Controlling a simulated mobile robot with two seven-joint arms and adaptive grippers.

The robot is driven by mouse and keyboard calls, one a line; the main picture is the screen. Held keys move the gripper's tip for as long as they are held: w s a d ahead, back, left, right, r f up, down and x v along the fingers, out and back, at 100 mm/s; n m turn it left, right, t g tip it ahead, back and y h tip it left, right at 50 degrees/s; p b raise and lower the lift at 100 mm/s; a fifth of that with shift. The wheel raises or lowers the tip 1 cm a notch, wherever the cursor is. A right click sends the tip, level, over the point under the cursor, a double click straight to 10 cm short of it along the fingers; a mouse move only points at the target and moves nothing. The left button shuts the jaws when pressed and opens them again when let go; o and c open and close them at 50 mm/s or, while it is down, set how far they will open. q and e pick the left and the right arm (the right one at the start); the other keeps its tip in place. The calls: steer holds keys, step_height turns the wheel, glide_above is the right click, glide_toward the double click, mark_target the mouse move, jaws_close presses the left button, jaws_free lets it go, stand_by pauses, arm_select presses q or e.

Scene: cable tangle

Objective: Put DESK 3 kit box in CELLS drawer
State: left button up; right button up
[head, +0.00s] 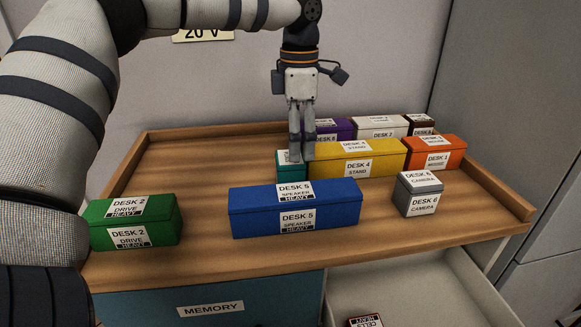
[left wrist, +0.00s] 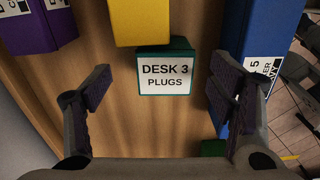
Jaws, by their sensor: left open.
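The DESK 3 kit box is a small teal box (head: 284,170) on the wooden tabletop, left of the yellow DESK 4 box and partly hidden by my left gripper (head: 301,157). In the left wrist view its white label reads DESK 3 PLUGS (left wrist: 165,76). There my left gripper (left wrist: 160,92) is open, fingers pointing down, with the box between and slightly beyond its fingers; contact cannot be told. An open pale drawer (head: 440,285) at the lower right holds a box with a CELLS HEAVY label (head: 366,321). The drawer's own label is out of view.
The yellow DESK 4 box (head: 370,160) stands close beside the teal box. The long blue DESK 5 box (head: 250,213) lies in front. Green DESK 2 (head: 165,222), grey DESK 6 (head: 405,200) and orange DESK 1 (head: 452,148) boxes surround. The MEMORY drawer (head: 260,300) is shut.

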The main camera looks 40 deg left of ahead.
mark_target(300, 169)
arm_select(q)
steer(key=f, duration=0.7)
steer(key=shift+s+d, duration=0.1)
steer(key=shift+d, duration=0.25)
steer(key=c, duration=1.4)
steer(key=shift+c, duration=0.2)
